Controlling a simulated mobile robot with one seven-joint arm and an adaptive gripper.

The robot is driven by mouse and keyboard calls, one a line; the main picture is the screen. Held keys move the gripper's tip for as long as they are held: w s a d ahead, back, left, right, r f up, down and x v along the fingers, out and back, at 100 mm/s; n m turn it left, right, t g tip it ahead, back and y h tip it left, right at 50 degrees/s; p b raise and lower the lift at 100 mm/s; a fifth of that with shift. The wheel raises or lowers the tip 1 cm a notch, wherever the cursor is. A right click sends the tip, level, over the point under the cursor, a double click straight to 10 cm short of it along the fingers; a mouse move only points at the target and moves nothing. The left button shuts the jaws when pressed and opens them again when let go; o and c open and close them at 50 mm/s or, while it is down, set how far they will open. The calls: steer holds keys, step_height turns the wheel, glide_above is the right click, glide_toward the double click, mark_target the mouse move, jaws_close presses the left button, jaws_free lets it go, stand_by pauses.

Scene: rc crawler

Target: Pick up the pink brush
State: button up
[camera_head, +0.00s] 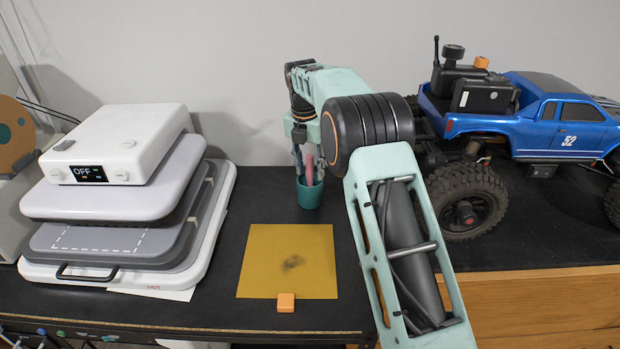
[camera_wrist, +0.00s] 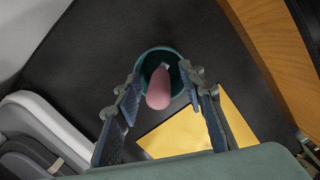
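The pink brush (camera_head: 309,168) stands upright in a teal cup (camera_head: 309,197) on the black tabletop, behind the yellow sheet. In the wrist view the brush's rounded pink end (camera_wrist: 158,90) points toward the camera from inside the cup (camera_wrist: 150,57). My gripper (camera_wrist: 160,76) is open, with one finger on each side of the brush and a visible gap to both. In the head view my gripper (camera_head: 305,150) is directly above the cup, pointing down, and partly covers the brush. The brush's lower part is hidden in the cup.
A yellow sheet (camera_head: 290,250) with a dark smudge and an orange block (camera_head: 286,302) lie in front of the cup. A white heat press (camera_head: 120,210) reading OFF stands left. A blue RC truck (camera_head: 570,130) stands right, beyond my arm.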

jaws_close()
steer(key=shift+r, duration=0.15)
